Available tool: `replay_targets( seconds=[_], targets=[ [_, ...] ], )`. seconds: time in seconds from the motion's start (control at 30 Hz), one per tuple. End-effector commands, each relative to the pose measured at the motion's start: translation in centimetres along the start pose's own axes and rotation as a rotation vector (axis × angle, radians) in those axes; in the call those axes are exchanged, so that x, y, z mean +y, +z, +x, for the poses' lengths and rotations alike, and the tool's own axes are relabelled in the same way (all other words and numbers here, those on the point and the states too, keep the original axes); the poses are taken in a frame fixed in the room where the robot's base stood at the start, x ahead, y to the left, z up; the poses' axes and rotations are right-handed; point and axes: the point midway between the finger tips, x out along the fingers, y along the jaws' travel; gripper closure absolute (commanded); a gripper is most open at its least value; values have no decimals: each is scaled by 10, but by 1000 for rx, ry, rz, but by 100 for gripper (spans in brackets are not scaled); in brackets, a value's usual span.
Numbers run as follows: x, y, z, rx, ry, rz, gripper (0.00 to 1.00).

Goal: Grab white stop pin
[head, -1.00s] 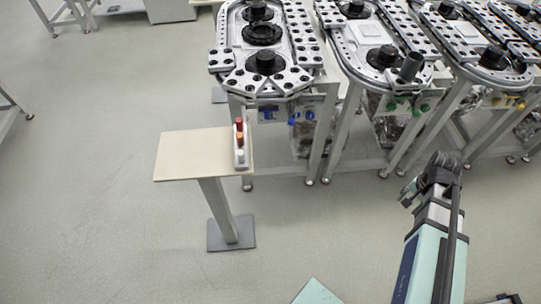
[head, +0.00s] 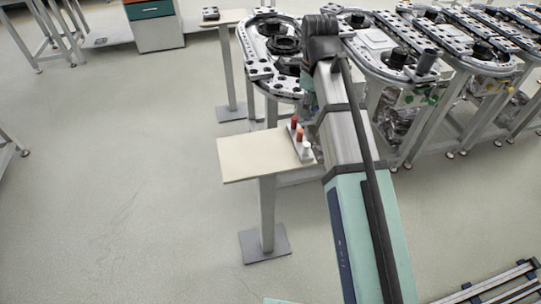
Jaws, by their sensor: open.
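The white stop pin (head: 306,147) stands upright at the near end of a small pale holder (head: 308,160), at the right edge of the beige side table (head: 250,160). An orange-red pin (head: 300,134) and a dark red pin (head: 294,122) stand behind it in the same row. My gripper (head: 307,92) is small and partly hidden beside my arm's wrist, above and behind the pins in the picture. It is open, with no pin in it. The white pin appears apart from it and is not covered by my arm.
A ring track (head: 262,72) stands behind the side table, partly hidden by my arm. More ring tracks (head: 470,50) line the right. A second small table (head: 222,19) stands at the back left. The floor at left is free.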

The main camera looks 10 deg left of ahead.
Motion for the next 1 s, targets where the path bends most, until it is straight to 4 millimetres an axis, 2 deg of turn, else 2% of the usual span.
replay_targets(
  seconds=[0.13,0.37,0.8,1.0],
  targets=[
    [6,-3,0,14,24,144,47],
    [8,-4,16,17,27,198,47],
    [9,-5,87,17,27,195,47],
    [9,-5,113,16,26,194,47]
  ],
)
